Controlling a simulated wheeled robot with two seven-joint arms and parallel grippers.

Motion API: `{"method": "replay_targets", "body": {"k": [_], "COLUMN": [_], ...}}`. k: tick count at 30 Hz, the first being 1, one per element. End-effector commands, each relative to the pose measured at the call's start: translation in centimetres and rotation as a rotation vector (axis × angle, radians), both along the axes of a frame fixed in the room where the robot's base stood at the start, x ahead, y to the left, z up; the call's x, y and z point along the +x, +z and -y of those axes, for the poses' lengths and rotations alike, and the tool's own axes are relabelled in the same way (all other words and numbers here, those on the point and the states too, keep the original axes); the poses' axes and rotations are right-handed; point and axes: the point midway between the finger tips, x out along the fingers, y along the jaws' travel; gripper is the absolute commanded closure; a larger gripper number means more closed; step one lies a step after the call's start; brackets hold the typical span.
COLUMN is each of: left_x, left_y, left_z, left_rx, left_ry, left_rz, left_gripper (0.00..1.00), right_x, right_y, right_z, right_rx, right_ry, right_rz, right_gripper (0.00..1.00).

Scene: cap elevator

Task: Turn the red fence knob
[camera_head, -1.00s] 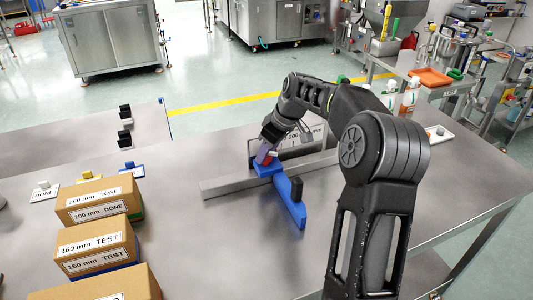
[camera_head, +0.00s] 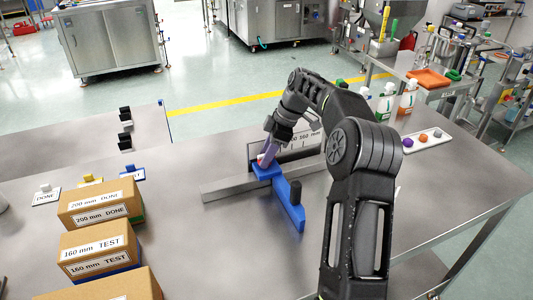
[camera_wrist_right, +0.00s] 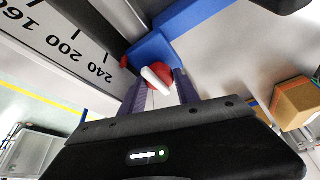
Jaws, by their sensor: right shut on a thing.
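The red knob (camera_wrist_right: 158,76), with a white bar across it, shows in the right wrist view between the two purple fingers of my right gripper (camera_wrist_right: 160,90). The gripper is shut on the knob. In the head view my right gripper (camera_head: 268,153) reaches down to the knob (camera_head: 262,160), which is mostly hidden by the fingers. The knob sits on the blue fence (camera_head: 290,208), which lies across a grey metal rail (camera_head: 230,188). My left gripper is not in view.
A scale plate with numbers (camera_head: 290,148) stands just behind the fence, close to my right gripper. Cardboard boxes (camera_head: 95,252) marked DONE and TEST stand at the left. A white tray (camera_head: 423,141) with coloured knobs lies at the right.

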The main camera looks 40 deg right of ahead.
Motion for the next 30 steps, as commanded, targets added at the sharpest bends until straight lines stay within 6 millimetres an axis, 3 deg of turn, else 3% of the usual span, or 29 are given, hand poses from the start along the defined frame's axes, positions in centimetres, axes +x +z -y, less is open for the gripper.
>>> {"method": "replay_targets", "body": {"k": [9,10,17,30], "left_x": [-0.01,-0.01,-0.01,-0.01], "left_y": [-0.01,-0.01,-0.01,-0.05], "left_z": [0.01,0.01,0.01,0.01], "left_rx": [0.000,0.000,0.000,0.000], "left_ry": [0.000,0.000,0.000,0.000], "left_rz": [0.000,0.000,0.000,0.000], "left_gripper": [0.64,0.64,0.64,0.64], "right_x": [0.04,0.04,0.05,0.13], "right_y": [0.03,0.02,0.02,0.08], "right_z": [0.00,-0.01,0.00,0.11], "right_rx": [-0.002,-0.002,-0.002,-0.004], "right_ry": [0.003,0.003,0.001,-0.006], "right_rz": [0.002,0.002,0.002,0.006], "right_gripper": [1.00,0.61,0.42,0.41]}}
